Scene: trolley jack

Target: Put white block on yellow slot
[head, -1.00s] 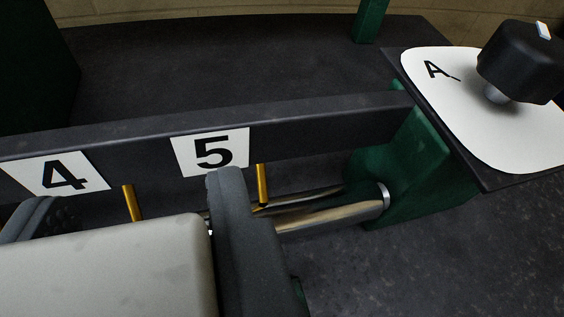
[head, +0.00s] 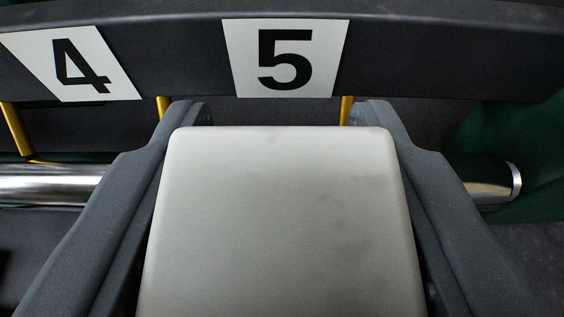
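The white block (head: 280,220) fills the lower middle of the head view, large and close. My gripper (head: 280,113) has a grey finger on each side of the block and is shut on it. The block is in front of the dark rail, below the label 5 (head: 285,58). Yellow posts show at the left (head: 15,128), near the left fingertip (head: 163,106) and near the right fingertip (head: 346,110). The two posts near the fingertips flank the space under label 5. The block and fingers hide what lies directly below, so contact with the slot cannot be seen.
A dark rail (head: 180,60) crosses the view behind the block and carries label 4 (head: 72,64) at the left. A shiny metal bar (head: 50,184) runs behind the gripper and ends at a green part (head: 535,160) on the right.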

